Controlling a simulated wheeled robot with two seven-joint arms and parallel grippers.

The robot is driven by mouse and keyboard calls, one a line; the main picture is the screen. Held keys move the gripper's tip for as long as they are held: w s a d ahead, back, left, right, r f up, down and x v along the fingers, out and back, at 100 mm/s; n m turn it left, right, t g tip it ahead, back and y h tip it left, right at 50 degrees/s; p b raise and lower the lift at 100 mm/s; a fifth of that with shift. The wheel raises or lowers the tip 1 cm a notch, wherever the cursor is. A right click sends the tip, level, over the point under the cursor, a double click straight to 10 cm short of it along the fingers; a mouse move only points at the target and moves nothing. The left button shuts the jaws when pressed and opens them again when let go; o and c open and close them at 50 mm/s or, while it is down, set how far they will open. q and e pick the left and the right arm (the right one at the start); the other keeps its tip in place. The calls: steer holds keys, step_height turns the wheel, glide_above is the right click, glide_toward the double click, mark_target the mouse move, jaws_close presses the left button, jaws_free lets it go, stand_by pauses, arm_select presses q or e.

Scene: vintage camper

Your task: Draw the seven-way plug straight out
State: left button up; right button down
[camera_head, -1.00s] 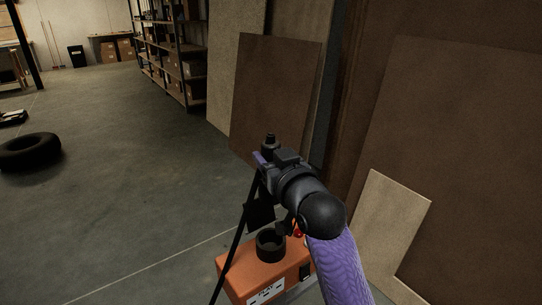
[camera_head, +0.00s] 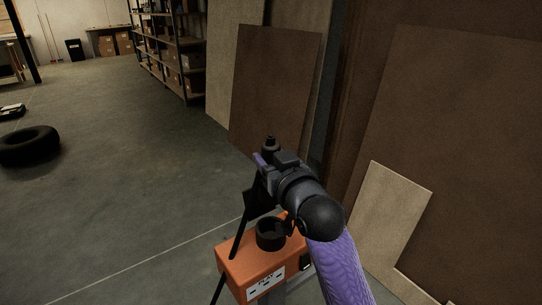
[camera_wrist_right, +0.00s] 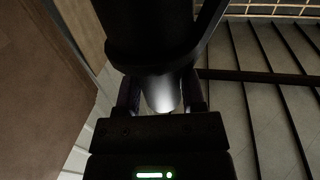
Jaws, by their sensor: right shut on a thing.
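My right arm comes in from the lower right with a purple sleeve and black wrist. Its gripper (camera_wrist_right: 162,98) shows at close range in the right wrist view, its fingers on either side of a shiny, pale metallic part. A broad black cylinder (camera_wrist_right: 150,32), which may be the seven-way plug, fills the top of that view just beyond the fingers. I cannot tell whether it still sits in a socket. In the head view the fingertips are hard to make out among dark parts. My left gripper is not in view.
Below my wrist stands an orange box (camera_head: 240,262) with a white label and a round black cup-like fitting (camera_head: 270,233) on top. A pale board (camera_head: 390,215) and brown panels (camera_head: 460,130) lean close on the right. A tyre (camera_head: 28,145) lies far left; the middle floor is open.

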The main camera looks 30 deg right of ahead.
steer(key=shift+f+b, duration=1.4)
steer(key=shift+f, duration=1.25)
step_height(320, 180, up, 4)
steer(key=p, duration=0.5)
steer(key=shift+r, duration=0.15)
